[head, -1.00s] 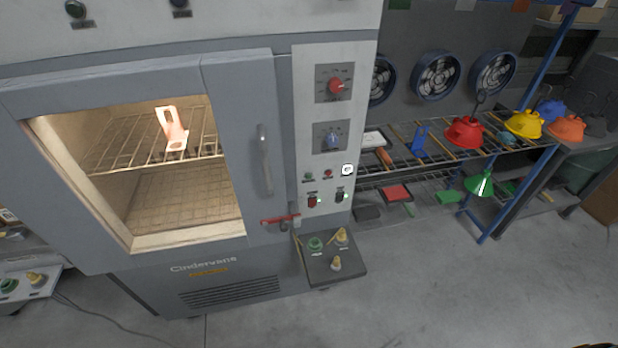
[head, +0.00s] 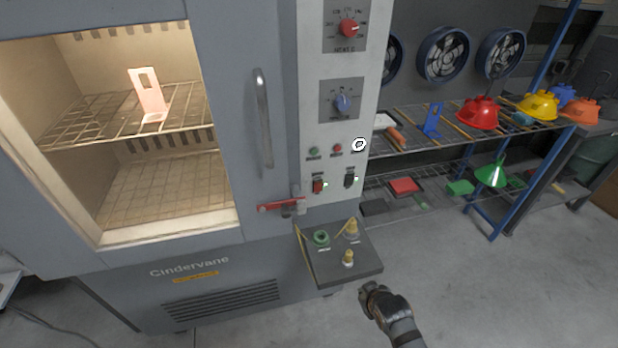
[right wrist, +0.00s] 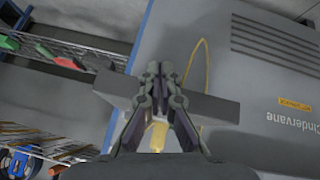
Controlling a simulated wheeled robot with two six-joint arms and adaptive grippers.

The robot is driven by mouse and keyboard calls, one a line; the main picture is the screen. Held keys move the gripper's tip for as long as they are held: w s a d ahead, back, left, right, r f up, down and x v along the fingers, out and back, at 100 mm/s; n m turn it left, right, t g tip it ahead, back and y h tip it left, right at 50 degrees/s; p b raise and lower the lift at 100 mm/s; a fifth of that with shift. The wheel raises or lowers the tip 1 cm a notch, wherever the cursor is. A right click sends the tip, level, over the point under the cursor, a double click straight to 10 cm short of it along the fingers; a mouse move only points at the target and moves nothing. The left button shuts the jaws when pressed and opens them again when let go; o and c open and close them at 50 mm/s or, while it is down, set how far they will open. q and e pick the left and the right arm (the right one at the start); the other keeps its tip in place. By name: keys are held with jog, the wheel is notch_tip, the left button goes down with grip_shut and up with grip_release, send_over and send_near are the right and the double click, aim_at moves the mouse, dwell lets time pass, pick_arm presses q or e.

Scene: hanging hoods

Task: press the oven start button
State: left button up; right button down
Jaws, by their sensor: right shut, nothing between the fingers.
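The grey oven (head: 230,110) has a lit chamber behind its door window. A small grey ledge (head: 340,272) juts out below its control panel (head: 330,120). On the ledge are a green button (head: 321,237) and two yellow knobs, one at the back (head: 352,229) and one at the front (head: 348,259). The panel carries a small green button (head: 314,152) and a red one (head: 337,148); their labels are too small to read. My right gripper (head: 368,291) is shut and empty, just in front of the ledge. In the right wrist view its fingertips (right wrist: 153,70) overlap the ledge. My left gripper is out of view.
A red latch (head: 280,206) and a vertical handle (head: 263,118) are on the oven door. A pink-orange bracket (head: 150,98) stands on the rack inside. Shelving (head: 470,190) with coloured hoods is to the right. The floor (head: 480,295) in front of it is clear.

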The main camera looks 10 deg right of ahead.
jog(key=shift+n+t, duration=0.3)
jog(key=shift+t, duration=0.6)
jog(key=w+r+b, duration=0.1)
jog(key=r, duration=0.1)
jog(key=a+r, duration=0.1)
jog(key=r, duration=0.1)
jog(key=w+r+b, duration=0.1)
jog(key=r, duration=0.1)
jog(key=shift+w+a+r+b, duration=0.15)
jog(key=shift+w+r+b, duration=0.1)
jog(key=shift+w+b, duration=0.1)
jog(key=n+t+y, duration=0.2)
jog(key=n+t, duration=0.4)
jog(key=t, duration=0.6)
send_near(314, 152)
jog(key=d+f, duration=0.4)
jog(key=f, duration=0.1)
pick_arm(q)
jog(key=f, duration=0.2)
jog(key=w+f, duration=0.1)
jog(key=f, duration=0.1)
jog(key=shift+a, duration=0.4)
pick_arm(e)
jog(key=s+a+r+n+t+y, duration=0.3)
jog(key=r+n+t+y, duration=0.2)
jog(key=r+n, duration=0.1)
jog(key=shift+s+a+r+y, duration=0.2)
jog(key=shift+a+r+y, duration=0.1)
jog(key=shift+a+r, duration=0.1)
